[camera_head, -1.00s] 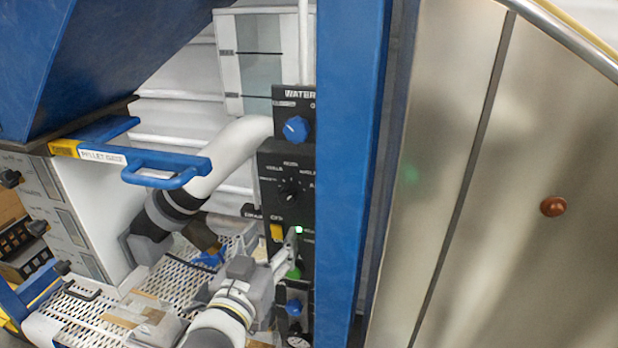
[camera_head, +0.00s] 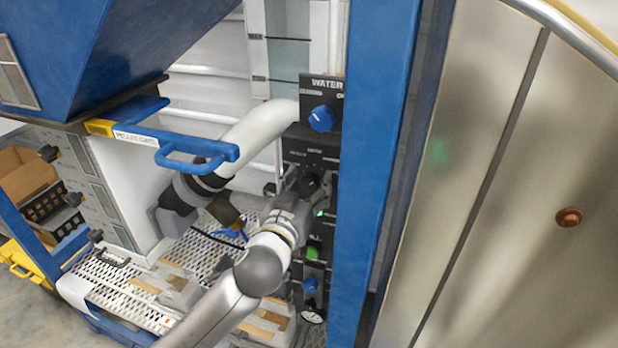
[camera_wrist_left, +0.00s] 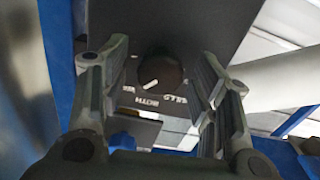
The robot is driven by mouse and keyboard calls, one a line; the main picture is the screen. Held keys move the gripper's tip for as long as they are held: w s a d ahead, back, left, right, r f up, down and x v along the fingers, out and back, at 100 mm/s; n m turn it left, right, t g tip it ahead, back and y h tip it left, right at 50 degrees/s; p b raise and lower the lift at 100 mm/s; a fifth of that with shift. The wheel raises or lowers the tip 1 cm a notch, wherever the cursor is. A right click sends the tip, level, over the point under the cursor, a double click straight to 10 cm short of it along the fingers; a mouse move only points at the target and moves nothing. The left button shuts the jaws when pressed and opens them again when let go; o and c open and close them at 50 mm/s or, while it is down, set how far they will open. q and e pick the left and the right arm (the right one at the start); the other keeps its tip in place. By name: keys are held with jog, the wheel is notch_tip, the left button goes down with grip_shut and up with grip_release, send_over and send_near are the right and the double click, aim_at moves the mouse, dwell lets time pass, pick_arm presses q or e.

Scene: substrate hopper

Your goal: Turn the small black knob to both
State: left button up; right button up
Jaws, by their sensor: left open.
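The small black knob (camera_wrist_left: 160,74) sits on the dark control panel (camera_head: 318,150). Its white pointer line slants toward the lower left in the left wrist view, and white lettering lies around it, including a word that looks like BOTH. My left gripper (camera_head: 300,186) is at the panel, below the blue WATER knob (camera_head: 321,118). In the left wrist view my left gripper (camera_wrist_left: 164,58) is open, with one finger on each side of the black knob. Visible gaps remain between fingers and knob there. In the head view the gripper largely covers the knob. My right gripper is not in view.
A blue post (camera_head: 377,150) stands just right of the panel. A blue handle (camera_head: 197,160) and a white pipe (camera_head: 262,130) are left of it. A green button (camera_head: 313,250) and a blue knob (camera_head: 310,284) sit lower on the panel.

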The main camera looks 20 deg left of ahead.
pick_arm(q)
jog(key=shift+w, duration=0.35)
jog(key=shift+c, duration=0.3)
jog(key=c, duration=1)
jog(key=shift+o, duration=0.2)
jog(key=shift+f+n, duration=0.1)
jog(key=shift+n, duration=0.5)
jog(key=shift+n+b, duration=0.45)
jog(key=shift+n, duration=2.85)
